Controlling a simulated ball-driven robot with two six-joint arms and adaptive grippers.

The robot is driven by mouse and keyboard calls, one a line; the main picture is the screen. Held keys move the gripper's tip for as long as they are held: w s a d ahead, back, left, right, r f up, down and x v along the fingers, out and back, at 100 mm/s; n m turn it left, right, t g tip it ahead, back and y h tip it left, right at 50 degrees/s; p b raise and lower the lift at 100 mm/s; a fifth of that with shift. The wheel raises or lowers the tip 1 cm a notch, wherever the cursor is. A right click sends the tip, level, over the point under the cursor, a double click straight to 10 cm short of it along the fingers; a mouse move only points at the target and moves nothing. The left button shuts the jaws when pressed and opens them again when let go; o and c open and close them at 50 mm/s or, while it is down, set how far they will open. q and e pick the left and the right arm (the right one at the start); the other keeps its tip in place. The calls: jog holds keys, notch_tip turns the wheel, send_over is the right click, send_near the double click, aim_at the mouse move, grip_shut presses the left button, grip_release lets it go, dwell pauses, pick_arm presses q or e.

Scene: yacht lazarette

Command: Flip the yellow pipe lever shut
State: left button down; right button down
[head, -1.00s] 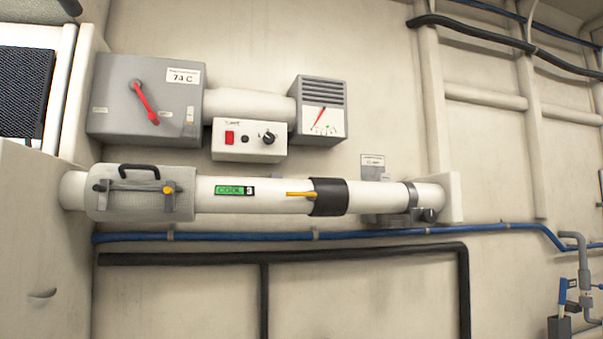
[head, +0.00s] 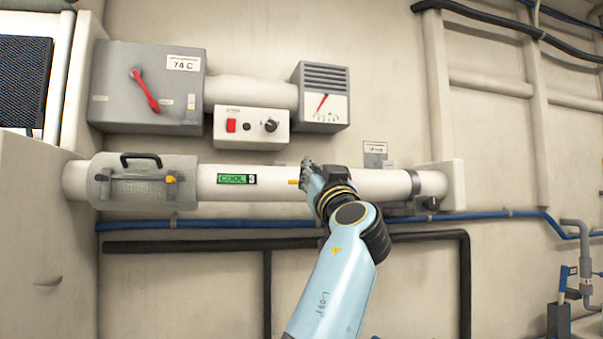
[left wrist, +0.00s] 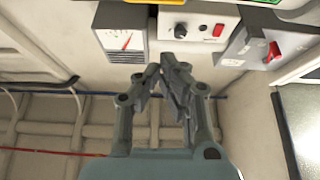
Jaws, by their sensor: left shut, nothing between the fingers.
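The yellow lever (head: 293,182) lies along the white pipe (head: 270,184), beside the dark band (head: 338,173). Only a short yellow end shows in the head view; my left gripper hides the rest. My left gripper (head: 308,176) is shut and empty, in front of the pipe at the lever. From the head view I cannot tell whether it touches the lever. In the left wrist view my shut fingers (left wrist: 163,68) show in the middle, and a yellow strip, apparently the lever, shows at the top edge. My right gripper is in neither view.
Above the pipe are a control panel (head: 251,127), a gauge box (head: 321,98) and a grey box with a red handle (head: 145,90). A blue hose (head: 230,222) runs below.

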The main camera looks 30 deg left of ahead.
pick_arm(q)
jog(key=shift+a, duration=0.1)
jog(key=p+x, duration=0.6)
jog(key=x, duration=0.4)
jog(key=shift+s+d+f+p, duration=0.15)
jog(key=shift+f, duration=0.9)
jog(key=shift+s+d+f+p, duration=0.15)
jog(key=shift+f, duration=0.85)
